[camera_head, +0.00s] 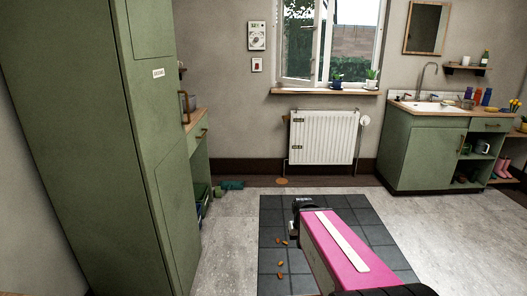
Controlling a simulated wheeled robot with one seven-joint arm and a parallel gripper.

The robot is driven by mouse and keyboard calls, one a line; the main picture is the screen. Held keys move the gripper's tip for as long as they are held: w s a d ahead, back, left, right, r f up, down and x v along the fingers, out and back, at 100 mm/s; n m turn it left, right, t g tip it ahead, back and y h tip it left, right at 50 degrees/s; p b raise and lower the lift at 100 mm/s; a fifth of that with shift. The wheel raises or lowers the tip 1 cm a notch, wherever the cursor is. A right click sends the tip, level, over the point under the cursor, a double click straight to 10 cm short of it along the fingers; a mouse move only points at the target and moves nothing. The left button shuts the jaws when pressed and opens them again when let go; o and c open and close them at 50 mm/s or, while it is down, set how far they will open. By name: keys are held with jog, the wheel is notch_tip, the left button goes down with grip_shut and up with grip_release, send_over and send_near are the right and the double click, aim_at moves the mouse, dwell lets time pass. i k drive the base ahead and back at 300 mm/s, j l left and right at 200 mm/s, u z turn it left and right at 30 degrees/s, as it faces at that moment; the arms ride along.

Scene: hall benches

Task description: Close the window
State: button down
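The window (322,45) is in the back wall, above a radiator, and its top is cut off by the picture. Its left sash (298,78) looks swung open at an angle to the frame; I cannot tell how wide. No handle shows clearly. A pink link of my arm with a white stripe reaches forward from the bottom, ending in a dark part low in front of the radiator, well short of the window. No gripper fingers can be made out.
A tall green cabinet (100,150) fills the left, and a green sink unit (412,155) stands right. Small brown things (280,276) lie on the dark tiles (272,222). The middle floor is mostly clear.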

aim_at(314, 64)
jog(key=i, duration=1.75)
